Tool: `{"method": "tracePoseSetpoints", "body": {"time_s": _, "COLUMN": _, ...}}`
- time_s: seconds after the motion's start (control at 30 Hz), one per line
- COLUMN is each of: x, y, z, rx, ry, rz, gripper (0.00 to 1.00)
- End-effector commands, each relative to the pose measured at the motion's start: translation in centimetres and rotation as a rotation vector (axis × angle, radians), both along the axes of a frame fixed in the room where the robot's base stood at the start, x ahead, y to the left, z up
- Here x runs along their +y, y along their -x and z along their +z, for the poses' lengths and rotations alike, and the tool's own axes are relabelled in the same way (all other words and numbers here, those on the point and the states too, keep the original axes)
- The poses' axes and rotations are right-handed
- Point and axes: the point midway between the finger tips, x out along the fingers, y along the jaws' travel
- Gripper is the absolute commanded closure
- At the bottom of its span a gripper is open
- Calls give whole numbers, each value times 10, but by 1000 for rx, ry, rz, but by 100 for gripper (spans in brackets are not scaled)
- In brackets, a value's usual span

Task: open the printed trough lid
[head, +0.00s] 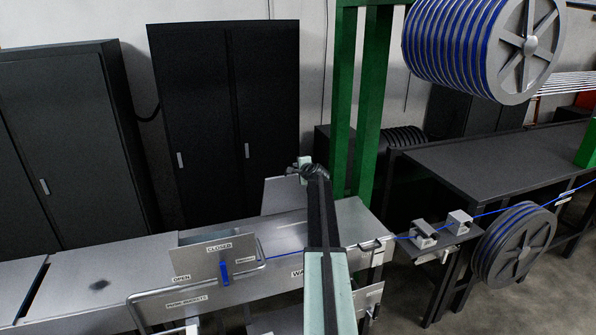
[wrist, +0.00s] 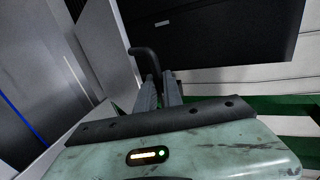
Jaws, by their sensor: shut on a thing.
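The trough (head: 350,215) is a long grey metal bench-like channel across the lower left of the head view. A grey panel, seemingly its lid (head: 282,197), stands raised at its back edge, partly hidden by my arm. It seems to be the grey sheet (wrist: 100,45) at left in the wrist view. My gripper (head: 308,170) is by the panel's upper right. In the wrist view my gripper (wrist: 160,88) is shut on a dark bent handle (wrist: 147,58). Where the handle joins the panel is not clear.
A panel marked CLOSED (head: 205,262) with a blue lever (head: 223,273) and a bent rail (head: 150,295) stand at front left. Blue cable (head: 480,214) runs right past a reel (head: 515,245). A green post (head: 371,100) and dark cabinets (head: 225,110) stand behind.

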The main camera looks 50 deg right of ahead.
Motion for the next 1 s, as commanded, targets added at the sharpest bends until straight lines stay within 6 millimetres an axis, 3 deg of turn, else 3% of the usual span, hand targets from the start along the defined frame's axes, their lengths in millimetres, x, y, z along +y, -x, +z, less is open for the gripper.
{"method": "tracePoseSetpoints", "body": {"time_s": 0.27, "x": 0, "y": 0, "z": 0, "rx": -2, "ry": -2, "rz": -2, "gripper": 100}}
{"method": "tracePoseSetpoints", "body": {"time_s": 0.3, "x": -1, "y": 1, "z": 0, "rx": -2, "ry": -2, "rz": -2, "gripper": 81}}
{"method": "tracePoseSetpoints", "body": {"time_s": 0.37, "x": -1, "y": 1, "z": 0, "rx": -2, "ry": -2, "rz": -2, "gripper": 67}}
{"method": "tracePoseSetpoints", "body": {"time_s": 0.77, "x": -1, "y": 1, "z": 0, "rx": -1, "ry": -1, "rz": -3, "gripper": 67}}
{"method": "tracePoseSetpoints", "body": {"time_s": 0.9, "x": -1, "y": 1, "z": 0, "rx": -1, "ry": -1, "rz": -3, "gripper": 100}}
{"method": "tracePoseSetpoints", "body": {"time_s": 1.0, "x": -1, "y": 1, "z": 0, "rx": -1, "ry": -1, "rz": -3, "gripper": 100}}
